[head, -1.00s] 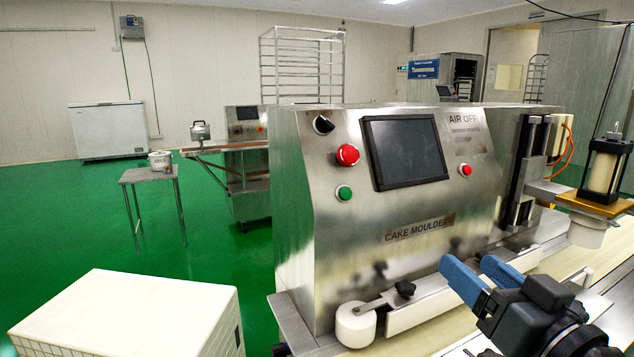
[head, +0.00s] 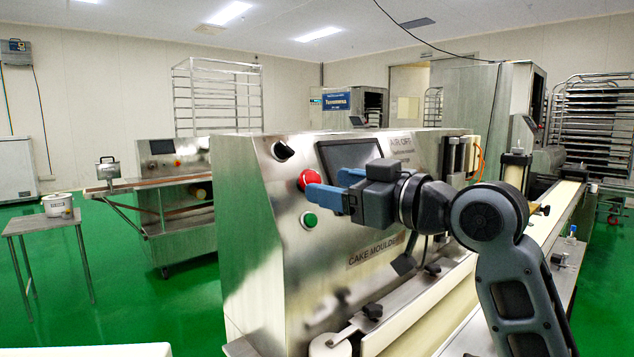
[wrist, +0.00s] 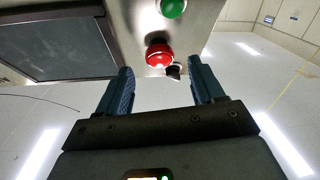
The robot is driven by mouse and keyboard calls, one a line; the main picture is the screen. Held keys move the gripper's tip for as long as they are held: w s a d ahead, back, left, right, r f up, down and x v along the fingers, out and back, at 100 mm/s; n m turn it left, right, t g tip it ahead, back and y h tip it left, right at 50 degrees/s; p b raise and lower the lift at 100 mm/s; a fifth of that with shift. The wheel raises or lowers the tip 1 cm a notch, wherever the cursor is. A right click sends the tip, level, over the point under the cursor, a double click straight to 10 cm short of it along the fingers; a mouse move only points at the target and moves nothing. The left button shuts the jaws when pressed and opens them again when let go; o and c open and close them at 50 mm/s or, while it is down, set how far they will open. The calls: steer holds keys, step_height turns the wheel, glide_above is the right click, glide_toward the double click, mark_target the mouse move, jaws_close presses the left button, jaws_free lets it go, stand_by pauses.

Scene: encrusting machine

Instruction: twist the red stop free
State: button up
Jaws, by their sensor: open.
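The red stop (head: 309,180) is a round mushroom button on the slanted steel front of the cake moulder (head: 262,240). My gripper (head: 318,194) has blue fingers and is at the panel, beside the red stop in the head view, with one fingertip partly overlapping its lower edge. In the wrist view the red stop (wrist: 159,54) shows beyond the two fingertips (wrist: 160,75), roughly between them and a little ahead. The jaws are open and hold nothing. I cannot tell whether a finger touches the button.
A green button (head: 309,220) sits just below the red stop, and a black knob (head: 283,151) is above left. The dark screen (head: 345,154) is to the right, partly behind my gripper. A small table (head: 40,222) stands at the left on open green floor.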

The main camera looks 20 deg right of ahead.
mark_target(315, 181)
steer(key=shift+x, duration=1.85)
steer(key=shift+c, duration=0.5)
steer(key=c, duration=1)
steer(key=shift+o, duration=0.2)
